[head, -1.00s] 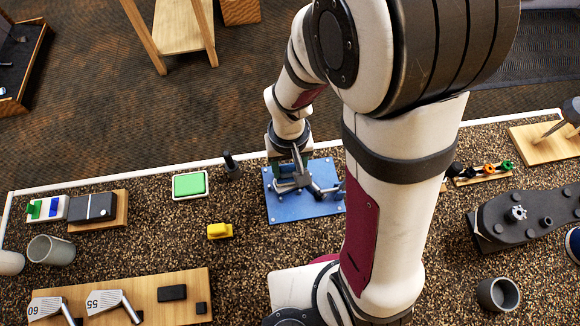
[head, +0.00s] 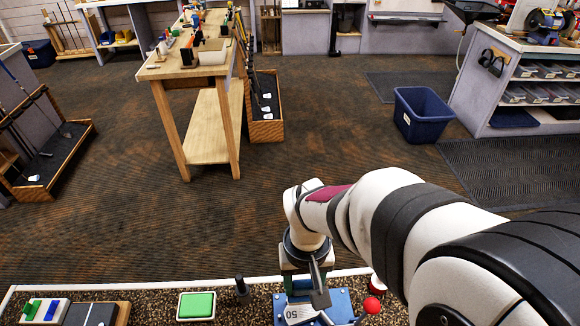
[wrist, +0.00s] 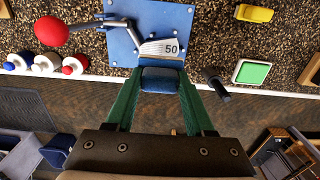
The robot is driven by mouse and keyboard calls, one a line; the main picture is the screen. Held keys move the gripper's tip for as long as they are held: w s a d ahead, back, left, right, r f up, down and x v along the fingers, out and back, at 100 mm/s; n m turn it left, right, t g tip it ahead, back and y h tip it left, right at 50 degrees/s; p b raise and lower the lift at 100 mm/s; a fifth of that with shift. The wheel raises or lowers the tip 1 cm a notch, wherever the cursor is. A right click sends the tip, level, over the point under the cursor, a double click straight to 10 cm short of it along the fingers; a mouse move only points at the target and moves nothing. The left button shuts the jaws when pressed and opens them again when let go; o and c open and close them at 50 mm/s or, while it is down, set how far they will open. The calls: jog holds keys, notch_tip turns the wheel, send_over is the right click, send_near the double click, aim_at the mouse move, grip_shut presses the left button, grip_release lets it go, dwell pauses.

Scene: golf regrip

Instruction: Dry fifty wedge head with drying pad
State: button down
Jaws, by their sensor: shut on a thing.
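The fifty wedge head (head: 296,313), a silver head marked 50, sits on a blue plate (head: 342,303) at the bottom of the head view. It also shows at the top of the wrist view (wrist: 160,48), with its hosel running left into a clamp. My gripper (wrist: 160,82) has green fingers, shut on a dark blue pad (wrist: 161,80), which I take for the drying pad. The pad lies right at the wedge head's lower edge in the wrist view; whether they touch I cannot tell. In the head view my gripper (head: 301,275) is just beyond the head.
A red ball handle (wrist: 50,31) sticks out left of the plate in the wrist view. To the right stand a black peg (wrist: 218,86), a green pad in a white tray (wrist: 252,72) and a yellow block (wrist: 254,13). The counter edge is close.

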jog(key=shift+r, duration=0.75)
jog(key=shift+f, duration=4.4)
jog(key=c, duration=0.9)
grip_release()
grip_shut()
jog(key=shift+f, duration=0.55)
